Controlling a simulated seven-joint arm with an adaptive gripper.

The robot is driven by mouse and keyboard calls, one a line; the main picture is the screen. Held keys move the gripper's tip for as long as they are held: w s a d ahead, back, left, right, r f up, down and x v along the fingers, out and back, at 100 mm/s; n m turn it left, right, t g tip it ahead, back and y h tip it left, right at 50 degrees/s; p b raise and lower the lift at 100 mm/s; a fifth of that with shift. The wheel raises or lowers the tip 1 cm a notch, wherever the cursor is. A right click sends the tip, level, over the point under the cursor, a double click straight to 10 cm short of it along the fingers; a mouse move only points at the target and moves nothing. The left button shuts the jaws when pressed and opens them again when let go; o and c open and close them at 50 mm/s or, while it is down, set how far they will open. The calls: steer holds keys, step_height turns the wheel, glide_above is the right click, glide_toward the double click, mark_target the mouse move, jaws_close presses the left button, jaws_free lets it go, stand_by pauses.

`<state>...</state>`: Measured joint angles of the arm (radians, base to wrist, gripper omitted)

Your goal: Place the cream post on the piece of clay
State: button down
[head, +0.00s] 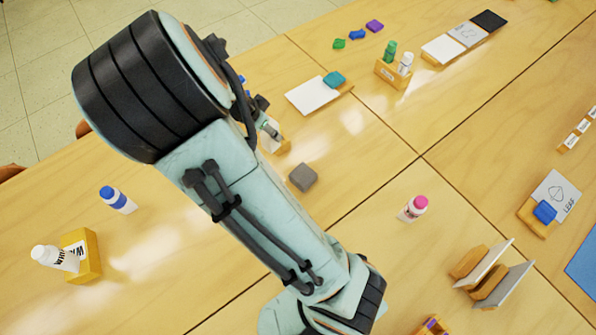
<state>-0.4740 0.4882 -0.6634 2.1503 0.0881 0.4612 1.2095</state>
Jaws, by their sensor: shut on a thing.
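My gripper (268,126) is partly hidden behind my own arm, left of the picture's middle. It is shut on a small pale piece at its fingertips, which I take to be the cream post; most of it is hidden. A tan block (280,147) shows just below the fingertips; I cannot tell whether they touch. A grey rounded block (302,177), which may be the piece of clay, lies on the table a little below and right of the gripper. Its top is bare.
A pink-capped bottle (413,208) stands right of my arm. A white card (308,98) with a teal lump (334,78) lies behind. Table around the grey block is clear.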

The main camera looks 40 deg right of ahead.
steer(key=s+d+r+m, duration=0.1)
steer(key=s+d+m, duration=0.15)
steer(key=s, duration=0.55)
steer(key=g, duration=0.1)
glide_above(303, 174)
step_height(303, 174, down, 7)
steer(key=shift+r, duration=0.1)
steer(key=c, duration=0.7)
jaws_free()
steer(key=shift+c, duration=0.2)
